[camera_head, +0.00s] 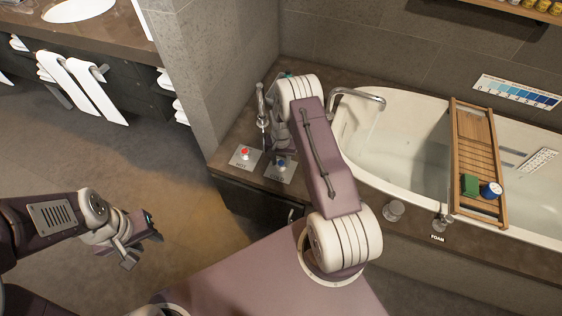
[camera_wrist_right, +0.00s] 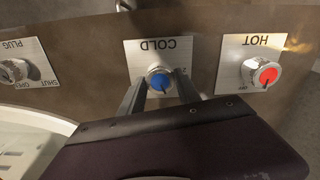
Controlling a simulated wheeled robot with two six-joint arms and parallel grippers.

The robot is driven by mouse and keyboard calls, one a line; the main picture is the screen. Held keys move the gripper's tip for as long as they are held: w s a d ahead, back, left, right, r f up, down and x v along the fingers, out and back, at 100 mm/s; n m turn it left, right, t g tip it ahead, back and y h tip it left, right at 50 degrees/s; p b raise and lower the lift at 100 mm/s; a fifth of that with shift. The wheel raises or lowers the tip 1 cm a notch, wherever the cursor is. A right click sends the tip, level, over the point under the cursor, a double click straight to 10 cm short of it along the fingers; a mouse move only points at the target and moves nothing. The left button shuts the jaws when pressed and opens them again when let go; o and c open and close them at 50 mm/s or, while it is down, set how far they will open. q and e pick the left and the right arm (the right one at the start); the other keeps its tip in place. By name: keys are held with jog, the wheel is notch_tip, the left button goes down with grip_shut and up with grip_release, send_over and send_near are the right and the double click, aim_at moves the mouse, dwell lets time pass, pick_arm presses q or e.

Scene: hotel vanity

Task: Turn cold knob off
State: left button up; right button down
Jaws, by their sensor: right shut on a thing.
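The cold knob is blue with a pointer mark and sits on a metal plate lettered COLD. It shows in the right wrist view (camera_wrist_right: 160,81), upside down, and in the head view (camera_head: 281,163). My right gripper (camera_wrist_right: 159,90) has one finger on each side of the knob and is shut on it. In the head view my right arm hides most of this gripper. My left gripper (camera_head: 144,249) is out over the floor at the left, empty, its fingers apart.
The red hot knob (camera_head: 244,152) is beside the cold one. The plug knob (camera_wrist_right: 14,71) is on the other side. A curved spout (camera_head: 357,96) and the white bathtub (camera_head: 400,190) with a wooden tray (camera_head: 466,130) lie to the right. The floor at left is clear.

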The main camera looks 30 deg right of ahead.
aim_at(281, 163)
jog(key=shift+w+m, duration=0.1)
jog(key=shift+m, duration=1.8)
jog(key=c, duration=0.9)
grip_release()
jog(key=shift+o, duration=0.2)
notch_tip(281, 163, up, 9)
jog(key=shift+p, duration=0.35)
